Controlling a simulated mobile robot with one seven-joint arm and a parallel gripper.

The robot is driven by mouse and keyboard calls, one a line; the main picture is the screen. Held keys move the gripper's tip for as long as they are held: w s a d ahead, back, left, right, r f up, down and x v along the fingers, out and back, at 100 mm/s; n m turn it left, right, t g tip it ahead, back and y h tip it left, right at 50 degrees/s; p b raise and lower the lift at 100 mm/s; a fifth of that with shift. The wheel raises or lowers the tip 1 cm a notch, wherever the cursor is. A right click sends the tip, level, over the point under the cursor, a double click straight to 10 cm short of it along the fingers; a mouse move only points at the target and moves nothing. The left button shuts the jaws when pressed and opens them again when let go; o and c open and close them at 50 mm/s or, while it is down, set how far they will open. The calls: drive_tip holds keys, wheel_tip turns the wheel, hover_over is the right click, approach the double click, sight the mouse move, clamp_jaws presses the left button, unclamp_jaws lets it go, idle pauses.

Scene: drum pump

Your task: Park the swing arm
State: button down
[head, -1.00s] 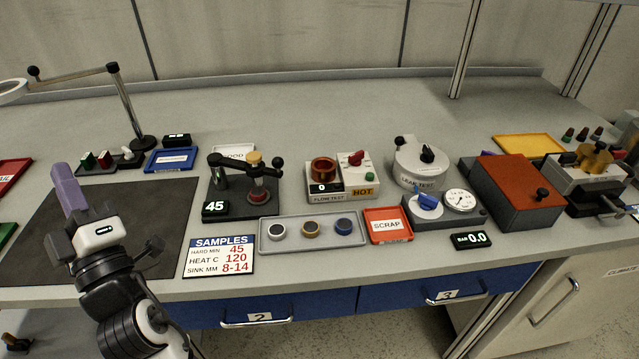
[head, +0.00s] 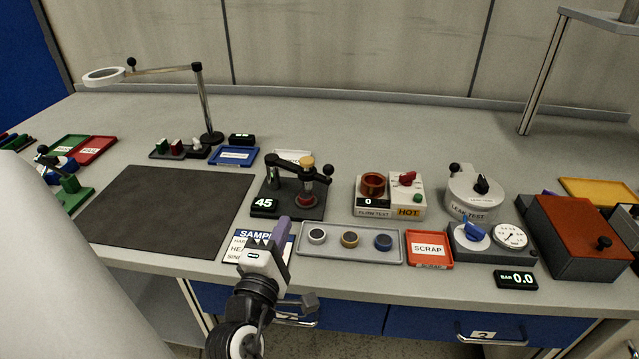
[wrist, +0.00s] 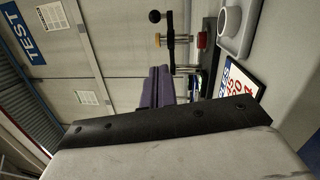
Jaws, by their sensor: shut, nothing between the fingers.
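Two things carry arms. A black tester (head: 290,207) reading 45 has a black arm (head: 288,162) reaching right from its post, over a red-topped piece, with a tan knob and a black ball end. It also shows sideways in the wrist view, with the black ball (wrist: 155,16) at top. A magnifier (head: 206,105) at the back left has an arm stretched left from its upright post to a ring lens (head: 104,76). My gripper (head: 282,228) is shut and empty in front of the tester, above the samples card, apart from both arms. Its purple fingers (wrist: 157,88) show in the wrist view.
Right of the gripper are a grey tray (head: 350,257) with three rings, a red scrap tray (head: 429,263) and a flow test box (head: 390,210). A dark mat (head: 170,207) lies left, bare. The back of the bench is clear.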

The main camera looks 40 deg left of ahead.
drive_tip(key=shift+w, duration=0.1)
drive_tip(key=d+p+x, duration=0.1)
drive_tip(key=p+x, duration=0.1)
drive_tip(key=x, duration=0.4)
drive_tip(key=w+d+p+x, duration=0.1)
drive_tip(key=p+x, duration=0.1)
drive_tip(key=x, duration=0.4)
drive_tip(key=shift+w+r+p, duration=0.2)
drive_tip(key=shift+w+p, duration=0.15)
drive_tip(key=shift+w, duration=0.05)
drive_tip(key=shift+w+d, duration=0.1)
drive_tip(key=shift+d, duration=0.05)
